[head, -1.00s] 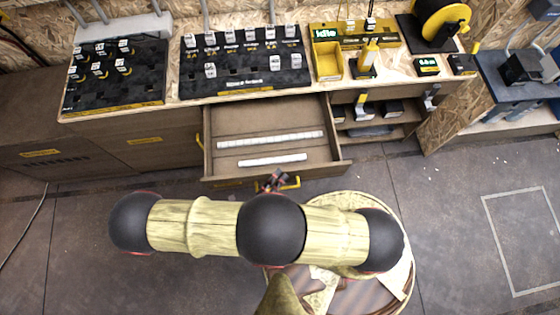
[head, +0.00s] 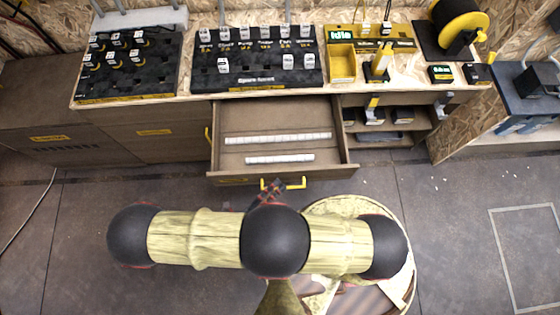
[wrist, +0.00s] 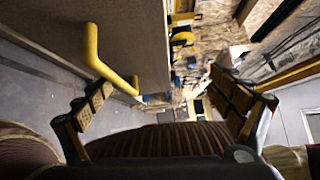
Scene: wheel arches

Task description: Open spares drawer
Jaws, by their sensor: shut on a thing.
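The wooden drawer (head: 270,119) under the middle of the bench is pulled well out, its inside visible from above. Two white strips (head: 279,138) lie in it. Its yellow handle (head: 290,187) is on the front panel and shows large in the wrist view (wrist: 92,52). In the wrist view my gripper's two pads (wrist: 165,98) stand apart, with the handle's end close by the left pad. My arm partly hides the gripper in the head view.
A black board of labelled pieces (head: 255,80) and a yellow bin (head: 342,63) stand on the bench above. Open shelves (head: 385,139) are right of the drawer. The floor (head: 440,220) on the right is clear. A round-topped thing (head: 408,240) lies beneath my arm.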

